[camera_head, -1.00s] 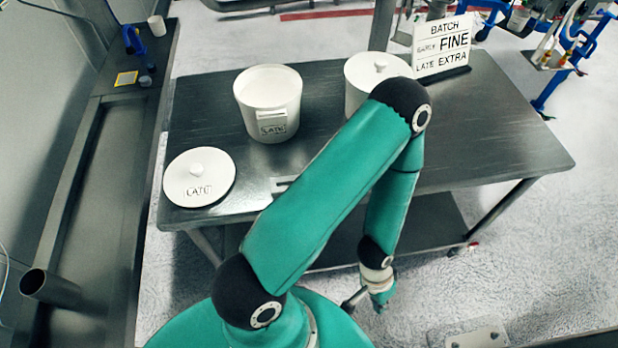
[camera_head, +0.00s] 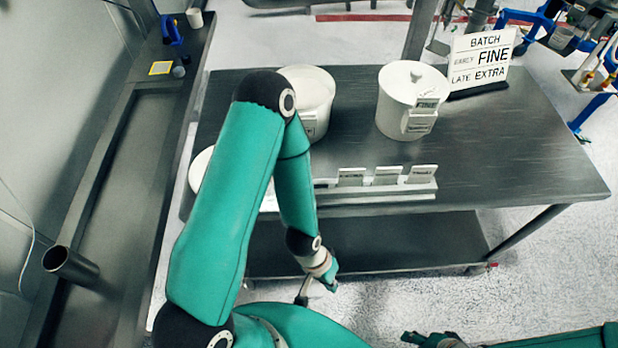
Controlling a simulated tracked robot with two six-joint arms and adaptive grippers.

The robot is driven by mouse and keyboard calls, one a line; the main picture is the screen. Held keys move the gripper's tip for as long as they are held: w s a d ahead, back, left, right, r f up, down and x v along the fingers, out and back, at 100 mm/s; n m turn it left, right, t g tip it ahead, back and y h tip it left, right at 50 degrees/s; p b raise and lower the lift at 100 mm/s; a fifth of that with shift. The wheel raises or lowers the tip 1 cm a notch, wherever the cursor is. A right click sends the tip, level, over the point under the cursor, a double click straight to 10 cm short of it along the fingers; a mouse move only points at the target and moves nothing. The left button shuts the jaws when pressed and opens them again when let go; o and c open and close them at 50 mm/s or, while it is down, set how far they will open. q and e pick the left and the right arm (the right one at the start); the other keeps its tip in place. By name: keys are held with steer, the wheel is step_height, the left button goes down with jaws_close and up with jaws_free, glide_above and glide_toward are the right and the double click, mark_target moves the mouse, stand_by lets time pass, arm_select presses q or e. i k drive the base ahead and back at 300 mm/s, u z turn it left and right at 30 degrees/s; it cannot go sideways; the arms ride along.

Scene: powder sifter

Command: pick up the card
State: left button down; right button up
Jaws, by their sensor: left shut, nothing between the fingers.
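Several small cards, one of them a card (camera_head: 387,175), stand upright in a white rack (camera_head: 390,194) along the table's near edge. Their print is too small to read. Another card (camera_head: 422,120) sits in the holder on the right white pot (camera_head: 402,95). My left gripper (camera_head: 304,296) hangs below and in front of the table edge, apart from the cards. It is shut and empty.
The metal table (camera_head: 530,165) has free room at its right. A second white pot (camera_head: 309,90) and a white lid (camera_head: 199,168) are partly hidden behind my left arm. A batch sign (camera_head: 481,62) stands at the back right. A dark bench (camera_head: 125,190) runs along the left.

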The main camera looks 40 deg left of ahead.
mark_target(346, 176)
steer(key=z, duration=0.05)
steer(key=i, duration=0.25)
steer(key=u, duration=1.95)
steer(key=k, duration=1.2)
steer(key=z, duration=0.6)
steer(key=i, duration=1)
steer(key=u, duration=0.05)
